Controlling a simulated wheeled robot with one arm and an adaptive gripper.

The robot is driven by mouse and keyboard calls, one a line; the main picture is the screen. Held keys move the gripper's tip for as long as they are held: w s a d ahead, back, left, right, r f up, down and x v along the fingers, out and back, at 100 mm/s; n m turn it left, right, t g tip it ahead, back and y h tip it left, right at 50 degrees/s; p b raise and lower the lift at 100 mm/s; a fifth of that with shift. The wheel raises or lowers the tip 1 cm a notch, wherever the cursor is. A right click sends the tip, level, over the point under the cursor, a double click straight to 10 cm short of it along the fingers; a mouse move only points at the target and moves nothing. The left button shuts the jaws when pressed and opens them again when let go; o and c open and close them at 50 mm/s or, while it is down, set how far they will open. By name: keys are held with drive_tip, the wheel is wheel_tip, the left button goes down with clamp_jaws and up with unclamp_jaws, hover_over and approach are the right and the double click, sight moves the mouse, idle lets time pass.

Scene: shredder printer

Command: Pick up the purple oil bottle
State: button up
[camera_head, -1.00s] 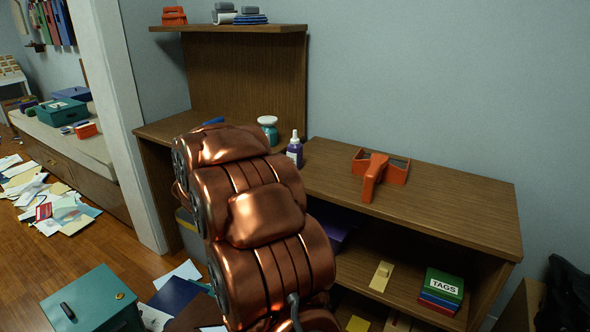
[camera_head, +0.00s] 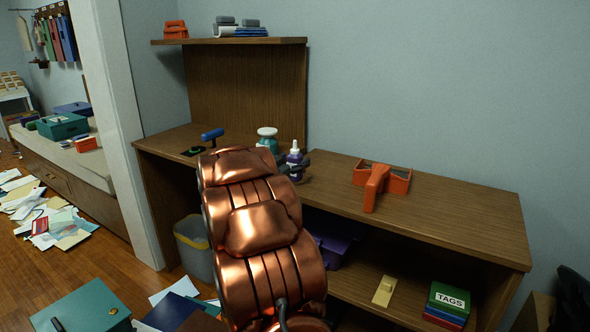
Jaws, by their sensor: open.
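The purple oil bottle (camera_head: 295,157) stands upright on the wooden desk, near the left end of its right-hand section. It has a white nozzle top and a pale label. My gripper (camera_head: 298,166) shows only in part as dark fingers beside the bottle's lower half. It is open, and its rear is hidden behind my copper-coloured arm. I cannot tell whether the fingers touch the bottle.
A teal jar with a white lid (camera_head: 267,138) stands just left of the bottle. A blue-handled tool (camera_head: 212,135) is farther left. A shelf (camera_head: 230,41) hangs above.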

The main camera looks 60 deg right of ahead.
drive_tip(key=shift+d, duration=0.6)
clamp_jaws()
